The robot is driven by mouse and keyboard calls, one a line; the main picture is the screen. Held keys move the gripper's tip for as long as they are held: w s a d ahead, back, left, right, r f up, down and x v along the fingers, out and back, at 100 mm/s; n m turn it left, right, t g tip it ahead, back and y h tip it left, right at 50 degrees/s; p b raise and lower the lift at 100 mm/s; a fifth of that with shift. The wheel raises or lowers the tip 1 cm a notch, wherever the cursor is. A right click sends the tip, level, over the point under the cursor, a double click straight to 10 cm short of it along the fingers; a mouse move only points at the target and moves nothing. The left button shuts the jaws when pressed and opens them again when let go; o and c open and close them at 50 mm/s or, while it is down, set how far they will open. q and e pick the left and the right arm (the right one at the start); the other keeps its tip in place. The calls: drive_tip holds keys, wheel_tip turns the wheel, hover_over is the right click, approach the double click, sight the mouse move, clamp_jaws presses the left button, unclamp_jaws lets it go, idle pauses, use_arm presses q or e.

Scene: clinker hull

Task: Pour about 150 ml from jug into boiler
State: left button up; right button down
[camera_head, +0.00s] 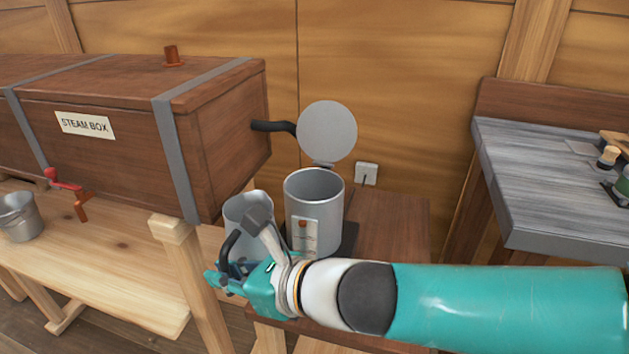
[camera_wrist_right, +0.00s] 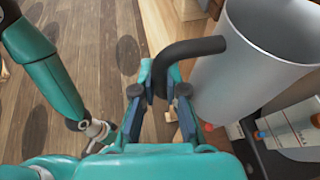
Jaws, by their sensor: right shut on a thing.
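The jug (camera_head: 247,211) is a grey metal vessel with a black handle (camera_head: 229,246). It stands close to the left of the boiler and looks about upright. My right gripper (camera_head: 226,274) is shut on the handle. The wrist view shows the handle (camera_wrist_right: 184,50) between the two fingers (camera_wrist_right: 158,95) and the jug's wall (camera_wrist_right: 262,70) to the right. The boiler (camera_head: 315,202) is a wider metal cylinder with its round lid (camera_head: 327,131) raised. My arm hides the jug's lower part, and I cannot see its contents.
A wooden steam box (camera_head: 120,120) stands left of the boiler, joined by a black hose (camera_head: 272,126). A bucket (camera_head: 18,217) is on the bench (camera_head: 110,275) at far left. A grey-topped workbench (camera_head: 550,180) with tools is at right. A wall socket (camera_head: 366,173) is behind the boiler.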

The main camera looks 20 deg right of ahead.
sight(230, 221)
drive_tip(key=shift+d+r+p, duration=0.15)
drive_tip(key=shift+r+p, duration=0.5)
drive_tip(key=r+m+p, duration=0.1)
drive_tip(key=r+p, duration=0.1)
drive_tip(key=p, duration=0.1)
drive_tip(key=d+r+y+p, duration=0.1)
drive_tip(key=r+p, duration=0.2)
drive_tip(key=r+m+y+p, duration=0.1)
drive_tip(key=r+p, duration=0.1)
drive_tip(key=p, duration=0.1)
drive_tip(key=shift+w+d+r+m+p, duration=0.15)
drive_tip(key=shift+w+d+m+p, duration=0.15)
drive_tip(key=shift+w+d+p, duration=0.1)
drive_tip(key=w+d+r+m+y+p, duration=0.2)
drive_tip(key=d+r+m+y+p, duration=0.1)
drive_tip(key=r+m+p, duration=0.1)
drive_tip(key=shift+d+m+t+p, duration=0.3)
drive_tip(key=shift+d+t+p, duration=0.1)
drive_tip(key=shift+p, duration=0.15)
drive_tip(key=shift+d+r+m, duration=0.1)
drive_tip(key=shift+r+m, duration=0.05)
drive_tip(key=shift+m, duration=0.15)
drive_tip(key=shift+w+d+r+m+y, duration=0.1)
drive_tip(key=shift+d+r+m+y, duration=0.05)
drive_tip(key=shift+r+m+y, duration=0.15)
drive_tip(key=shift+w+d+r+m, duration=0.1)
drive_tip(key=shift+d+r+m, duration=0.1)
drive_tip(key=shift+r+m, duration=0.1)
